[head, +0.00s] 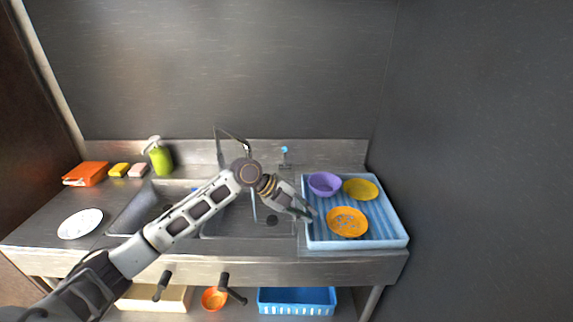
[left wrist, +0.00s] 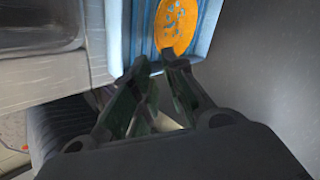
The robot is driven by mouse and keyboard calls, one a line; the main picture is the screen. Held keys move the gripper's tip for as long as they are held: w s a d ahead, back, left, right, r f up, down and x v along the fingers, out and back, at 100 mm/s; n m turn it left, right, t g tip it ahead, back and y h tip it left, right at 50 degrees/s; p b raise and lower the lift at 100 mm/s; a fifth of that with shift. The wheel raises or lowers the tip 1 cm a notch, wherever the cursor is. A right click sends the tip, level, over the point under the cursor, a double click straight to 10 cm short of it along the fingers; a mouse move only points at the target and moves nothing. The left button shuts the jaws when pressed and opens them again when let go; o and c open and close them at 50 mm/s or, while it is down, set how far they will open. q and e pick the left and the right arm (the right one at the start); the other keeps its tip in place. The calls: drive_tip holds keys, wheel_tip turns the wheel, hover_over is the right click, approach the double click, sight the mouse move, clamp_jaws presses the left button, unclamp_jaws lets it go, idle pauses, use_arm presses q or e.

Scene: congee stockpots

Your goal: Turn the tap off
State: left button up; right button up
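The tap's thin curved spout (head: 219,148) rises behind the sink. A small tap handle with a blue top (head: 284,152) stands at the back wall, right of the spout. A thin pale streak like running water (head: 253,206) drops into the right basin, partly hidden by my left arm. My left gripper (head: 311,212) is over the right edge of the basin, beside the blue tray and in front of and below the handle, not touching it. In the left wrist view its fingers (left wrist: 161,66) are apart with nothing between them. My right gripper is not seen.
A blue ribbed tray (head: 388,240) holds a purple bowl (head: 324,183), a yellow bowl (head: 361,189) and an orange plate (head: 347,221). At left are a white plate (head: 80,223), sponges (head: 119,170) and a green bottle (head: 160,160). A dark wall stands close at right.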

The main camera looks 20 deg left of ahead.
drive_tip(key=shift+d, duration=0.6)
